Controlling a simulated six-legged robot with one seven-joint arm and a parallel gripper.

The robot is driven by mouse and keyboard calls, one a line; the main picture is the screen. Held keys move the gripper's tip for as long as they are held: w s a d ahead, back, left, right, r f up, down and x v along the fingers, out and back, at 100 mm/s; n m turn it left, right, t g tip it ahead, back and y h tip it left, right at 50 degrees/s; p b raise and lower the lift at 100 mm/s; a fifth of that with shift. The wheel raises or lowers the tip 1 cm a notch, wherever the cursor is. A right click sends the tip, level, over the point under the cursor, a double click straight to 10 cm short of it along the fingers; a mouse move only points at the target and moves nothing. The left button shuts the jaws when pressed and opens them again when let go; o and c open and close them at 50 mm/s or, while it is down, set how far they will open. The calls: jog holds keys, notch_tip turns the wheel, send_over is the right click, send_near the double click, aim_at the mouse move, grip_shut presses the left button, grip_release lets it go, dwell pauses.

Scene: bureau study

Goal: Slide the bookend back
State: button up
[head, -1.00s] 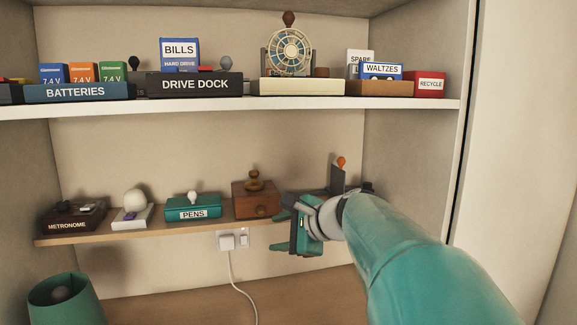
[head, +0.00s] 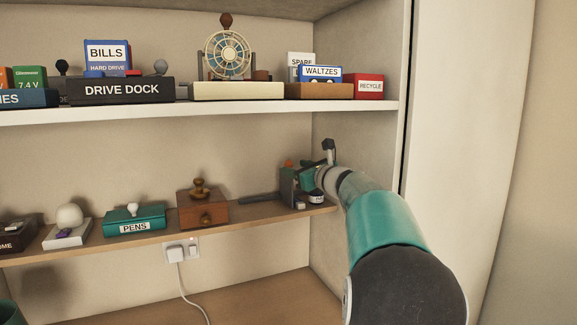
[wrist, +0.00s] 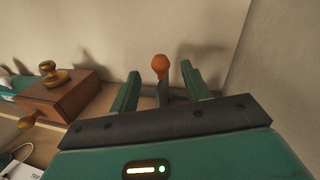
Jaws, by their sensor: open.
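The bookend (head: 287,187) is a dark upright plate with an orange knob on top, near the right end of the lower shelf. A flat dark strip (head: 258,198) runs left from its foot. My gripper (head: 308,176) is at the bookend's right side in the head view and partly hides it. In the wrist view, the open fingers of my gripper (wrist: 160,70) stand either side of the orange knob (wrist: 160,66), with gaps on both sides. I cannot tell whether a finger touches the bookend.
The lower shelf (head: 150,240) also holds a wooden box (head: 203,209) with a knob, a teal pens box (head: 134,220) and a white stand (head: 68,232). The upper shelf (head: 200,109) is above my gripper. The cabinet's side wall (head: 355,140) is close on the right.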

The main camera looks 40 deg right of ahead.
aim_at(291, 165)
jog(key=w, duration=0.5)
jog(key=shift+d, duration=0.25)
jog(key=shift+c, duration=0.5)
